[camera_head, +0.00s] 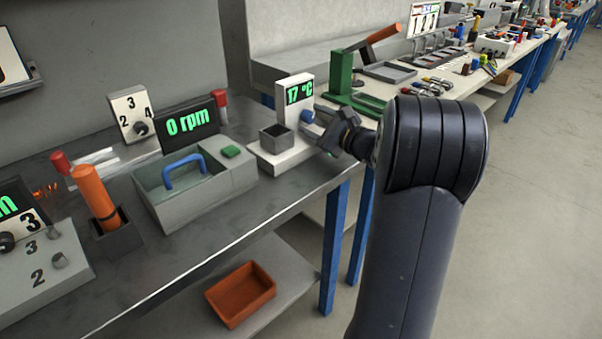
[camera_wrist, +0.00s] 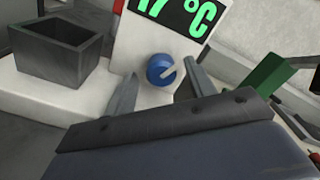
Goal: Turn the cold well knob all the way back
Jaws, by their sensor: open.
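The cold well is a white unit (camera_head: 281,155) near the right end of the grey bench, with a dark square well (camera_head: 277,137) on its base and a green display reading 17 °C (camera_head: 299,92). Its blue knob (camera_head: 307,116) sits below the display. In the wrist view the knob (camera_wrist: 161,69) has a pale pointer mark aimed to the lower right. My gripper (camera_wrist: 160,84) is open, with one finger on each side of the knob in that view. I cannot tell whether the fingers touch it. In the head view my gripper (camera_head: 322,123) is just right of the knob, partly hidden.
Left of the cold well is a grey box with a blue handle (camera_head: 182,169) and a 0 rpm display (camera_head: 188,123). A green press (camera_head: 344,82) stands behind on the right bench. An orange bin (camera_head: 240,294) is on the lower shelf. Open floor lies to the right.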

